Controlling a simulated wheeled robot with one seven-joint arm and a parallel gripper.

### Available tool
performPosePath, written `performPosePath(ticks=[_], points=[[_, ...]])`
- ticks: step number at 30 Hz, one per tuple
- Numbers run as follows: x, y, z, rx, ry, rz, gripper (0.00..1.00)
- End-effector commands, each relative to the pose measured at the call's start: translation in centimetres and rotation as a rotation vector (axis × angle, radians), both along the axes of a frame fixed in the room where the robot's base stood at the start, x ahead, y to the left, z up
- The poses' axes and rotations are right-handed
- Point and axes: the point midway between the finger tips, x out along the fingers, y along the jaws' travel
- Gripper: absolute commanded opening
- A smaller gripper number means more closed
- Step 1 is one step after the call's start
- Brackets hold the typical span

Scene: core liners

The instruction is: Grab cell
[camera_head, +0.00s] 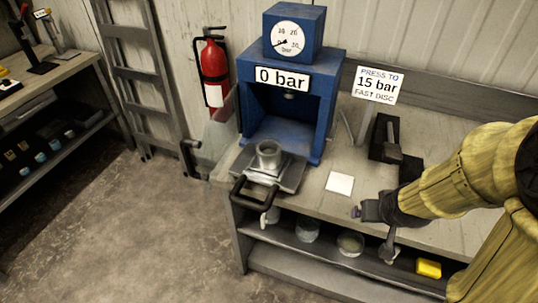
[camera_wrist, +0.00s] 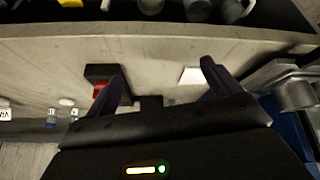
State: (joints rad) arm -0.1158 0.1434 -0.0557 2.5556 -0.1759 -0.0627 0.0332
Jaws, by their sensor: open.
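The cell (camera_head: 268,156), a grey metal cylinder with an open top, stands upright on the metal plate in front of the blue press (camera_head: 328,120). In the wrist view a grey cylinder that looks like the cell (camera_wrist: 294,94) is at the right edge, outside the right finger. My gripper (camera_head: 373,236) is open and empty, to the right of the cell and well apart from it, by the bench's front edge.
A black looped handle (camera_head: 250,192) juts out in front of the plate. A white square (camera_head: 340,183) lies on the bench between the cell and my gripper. A black holder (camera_head: 385,138) stands behind. Several jars and a yellow block (camera_head: 428,268) sit on the shelf below.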

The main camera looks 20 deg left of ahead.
Motion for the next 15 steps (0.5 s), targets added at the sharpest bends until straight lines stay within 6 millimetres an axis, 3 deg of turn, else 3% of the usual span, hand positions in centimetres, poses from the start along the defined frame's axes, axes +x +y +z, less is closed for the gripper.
performPosePath(ticks=[3, 7, 11, 15], points=[[2.7, 2.8, 1.2, 0.015, -0.124, 0.126, 0.90], [4.9, 6.5, 2.3, 0.063, -0.259, 0.265, 0.90], [5.9, 10.8, 3.6, 0.144, -0.380, 0.409, 0.90], [5.5, 15.5, 5.2, 0.265, -0.490, 0.557, 0.90]])
